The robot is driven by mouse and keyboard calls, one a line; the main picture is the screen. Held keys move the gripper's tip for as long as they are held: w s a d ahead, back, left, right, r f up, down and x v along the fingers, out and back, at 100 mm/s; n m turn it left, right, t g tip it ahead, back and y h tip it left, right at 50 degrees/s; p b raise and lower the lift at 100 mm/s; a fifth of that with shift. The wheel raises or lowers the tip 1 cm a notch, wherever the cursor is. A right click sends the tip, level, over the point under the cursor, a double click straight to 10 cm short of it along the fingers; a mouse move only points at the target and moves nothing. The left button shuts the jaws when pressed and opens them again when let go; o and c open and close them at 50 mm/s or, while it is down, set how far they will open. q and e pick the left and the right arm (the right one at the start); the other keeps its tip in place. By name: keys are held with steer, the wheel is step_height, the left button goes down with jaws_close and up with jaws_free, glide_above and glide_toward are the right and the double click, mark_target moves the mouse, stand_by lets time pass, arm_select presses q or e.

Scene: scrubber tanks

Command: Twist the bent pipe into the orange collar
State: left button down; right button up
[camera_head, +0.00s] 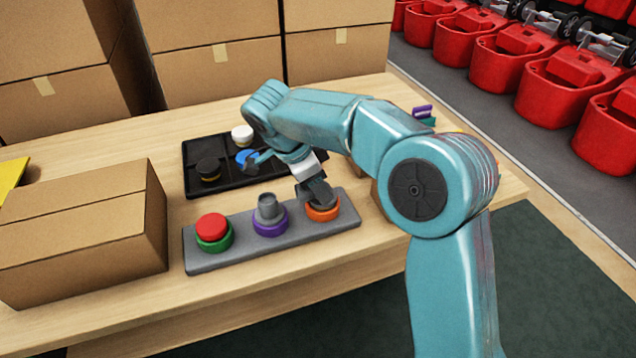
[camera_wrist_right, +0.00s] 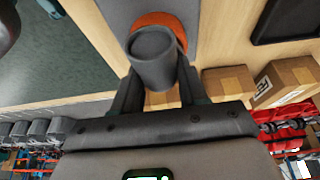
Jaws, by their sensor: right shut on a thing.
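My right gripper (camera_head: 312,188) is shut on the dark grey bent pipe (camera_head: 322,200) at the right end of the grey base plate. The pipe stands over the orange collar (camera_head: 323,213). In the right wrist view, the pipe (camera_wrist_right: 154,58) shows its round end between the two fingers of my right gripper (camera_wrist_right: 156,78), with the orange collar (camera_wrist_right: 160,19) behind it. The pipe hides most of the collar, so I cannot tell how deep it sits. My left gripper is not in view.
The grey base plate (camera_head: 200,262) also bears a purple collar (camera_head: 270,228) with a grey pipe and a green collar (camera_head: 216,243) with a red cap. A black tray (camera_head: 232,190) lies behind. A cardboard box (camera_head: 80,245) stands left.

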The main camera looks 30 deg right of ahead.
steer(key=shift+f+b, duration=0.35)
steer(key=shift+f, duration=0.05)
stand_by(0.4)
steer(key=o, duration=1.7)
step_height(320, 180, up, 7)
steer(key=p, duration=0.6)
